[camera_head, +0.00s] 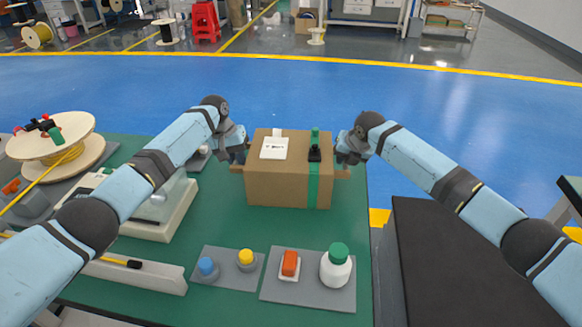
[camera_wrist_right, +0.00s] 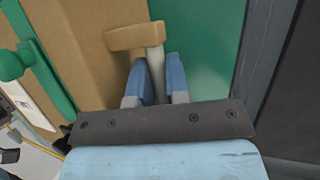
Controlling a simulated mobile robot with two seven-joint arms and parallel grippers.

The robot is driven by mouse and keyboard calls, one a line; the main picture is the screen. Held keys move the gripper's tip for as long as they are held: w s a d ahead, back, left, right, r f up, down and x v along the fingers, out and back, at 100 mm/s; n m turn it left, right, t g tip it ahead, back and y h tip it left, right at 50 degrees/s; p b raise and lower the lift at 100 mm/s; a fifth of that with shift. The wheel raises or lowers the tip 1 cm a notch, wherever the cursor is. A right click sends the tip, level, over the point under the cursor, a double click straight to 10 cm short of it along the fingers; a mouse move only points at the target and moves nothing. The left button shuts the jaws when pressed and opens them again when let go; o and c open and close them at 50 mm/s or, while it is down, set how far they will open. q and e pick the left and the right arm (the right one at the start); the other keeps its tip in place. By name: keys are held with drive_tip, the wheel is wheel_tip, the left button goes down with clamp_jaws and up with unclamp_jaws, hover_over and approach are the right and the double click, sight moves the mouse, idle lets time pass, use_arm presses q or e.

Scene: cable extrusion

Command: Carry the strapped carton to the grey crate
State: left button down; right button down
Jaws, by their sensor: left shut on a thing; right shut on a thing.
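The brown carton (camera_head: 275,187) with a green strap (camera_head: 313,185) is upright at the far right part of the green table; I cannot tell whether it touches the table top. A white label and a small black and green item are on its top. My left gripper (camera_head: 238,160) is at its left side handle, its fingers partly hidden. My right gripper (camera_head: 345,160) is shut on its right side handle. In the right wrist view, the fingers (camera_wrist_right: 157,78) close around the post of the brown handle (camera_wrist_right: 135,37).
A dark, grey-edged box (camera_head: 440,260) stands right beside the table (camera_head: 215,225). A cable spool (camera_head: 60,145) and a pale device (camera_head: 155,215) are at left. Blue floor beyond is clear.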

use_arm(q)
drive_tip(key=shift+w+r, duration=0.1)
drive_tip(key=shift+r, duration=0.05)
use_arm(e)
drive_tip(key=shift+w+r, duration=0.1)
drive_tip(key=shift+r, duration=0.1)
